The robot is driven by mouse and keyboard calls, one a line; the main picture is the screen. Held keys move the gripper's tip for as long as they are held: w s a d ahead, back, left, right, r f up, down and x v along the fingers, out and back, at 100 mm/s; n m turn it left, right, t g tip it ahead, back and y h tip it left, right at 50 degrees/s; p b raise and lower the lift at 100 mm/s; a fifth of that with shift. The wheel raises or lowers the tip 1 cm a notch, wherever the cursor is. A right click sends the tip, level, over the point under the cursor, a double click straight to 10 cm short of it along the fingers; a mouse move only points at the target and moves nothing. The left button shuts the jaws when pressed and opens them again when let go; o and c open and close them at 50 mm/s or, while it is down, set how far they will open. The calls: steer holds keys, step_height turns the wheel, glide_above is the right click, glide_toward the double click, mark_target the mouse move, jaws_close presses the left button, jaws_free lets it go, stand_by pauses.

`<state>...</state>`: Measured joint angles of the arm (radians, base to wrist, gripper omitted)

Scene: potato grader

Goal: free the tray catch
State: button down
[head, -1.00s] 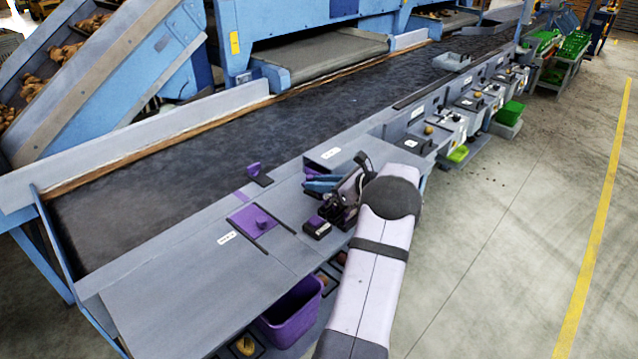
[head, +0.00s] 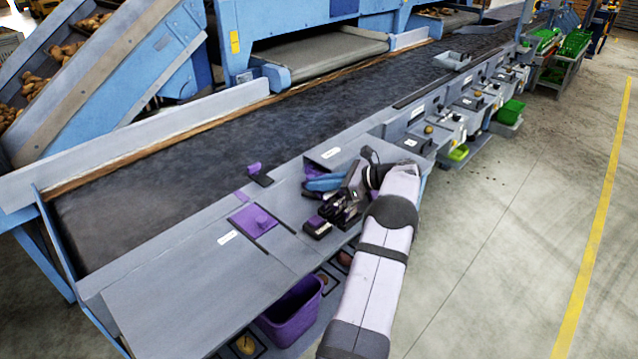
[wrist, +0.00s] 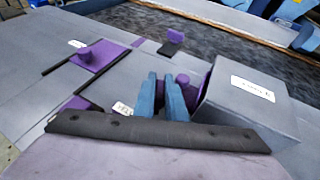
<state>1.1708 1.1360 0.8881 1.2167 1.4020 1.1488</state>
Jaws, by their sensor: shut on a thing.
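My gripper (wrist: 167,98) has two blue fingers close together, shut on a purple knob (wrist: 182,80) that is mostly hidden behind them. I take this knob to be the tray catch, though its shape is not clear. It is beside the purple-edged left side of a grey box (wrist: 238,100) with a white label. In the head view my gripper (head: 325,183) is low over the grey bench top, in front of the same box (head: 338,153); the knob is hidden there. A purple bin (head: 292,312) sits below the bench edge.
A purple slide plate with a knob (head: 252,220) lies left of my gripper, with dark slots beside it. An upright purple tab (head: 256,170) stands by the dark belt (head: 190,165). The left bench top (head: 190,280) is clear.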

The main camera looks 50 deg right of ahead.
steer(key=shift+r, duration=0.1)
steer(key=c, duration=1.8)
jaws_free()
steer(key=shift+b+v, duration=1.1)
steer(key=shift+v, duration=2.55)
